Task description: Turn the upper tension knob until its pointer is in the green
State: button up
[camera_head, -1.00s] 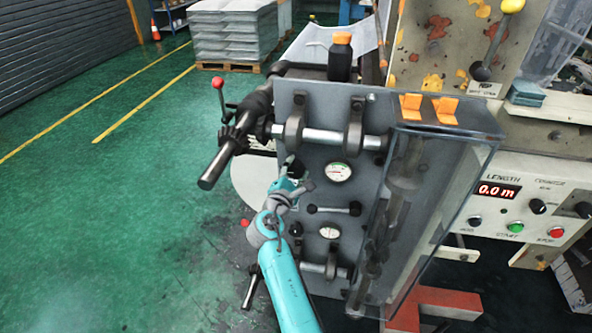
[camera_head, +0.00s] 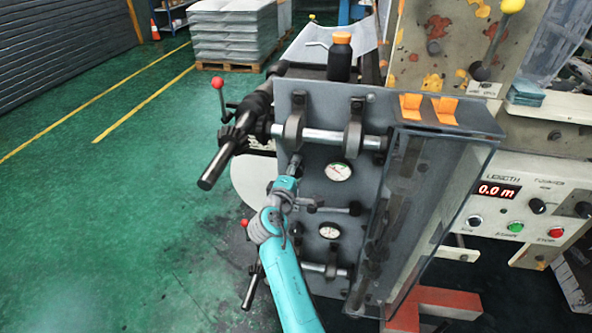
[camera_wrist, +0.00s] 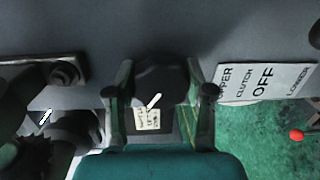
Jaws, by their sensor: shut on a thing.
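The upper tension knob (camera_wrist: 160,76) is a dark round knob with a white pointer line, between the two fingers of my gripper (camera_wrist: 160,92) in the wrist view. My gripper is shut on it. A small pale label (camera_wrist: 148,119) shows just below the knob; its print is too small to read. In the head view my gripper (camera_head: 294,166) is at the grey panel, left of the upper round gauge (camera_head: 338,172), and hides the knob. That gauge has a white face with some green; its exact reading is too small to tell.
A lower gauge (camera_head: 330,231) and a black lever (camera_head: 334,209) sit on the panel. A steel roller shaft (camera_head: 330,139) runs above. A sign (camera_wrist: 265,82) reading clutch OFF is right of the knob. A clear guard (camera_head: 440,200) stands right; green floor lies open left.

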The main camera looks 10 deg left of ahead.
jog(key=m, duration=0.4)
jog(key=shift+f+y, duration=0.15)
jog(key=shift+y, duration=0.15)
jog(key=m, duration=0.3)
jog(key=shift+m+y, duration=0.3)
jog(key=shift+m, duration=0.4)
jog(key=o, duration=1.2)
jog(key=shift+c, duration=0.2)
jog(key=shift+s, duration=0.1)
jog(key=s+r, duration=0.1)
jog(key=s, duration=1)
jog(key=shift+s+a+r, duration=0.2)
jog(key=shift+s, duration=0.15)
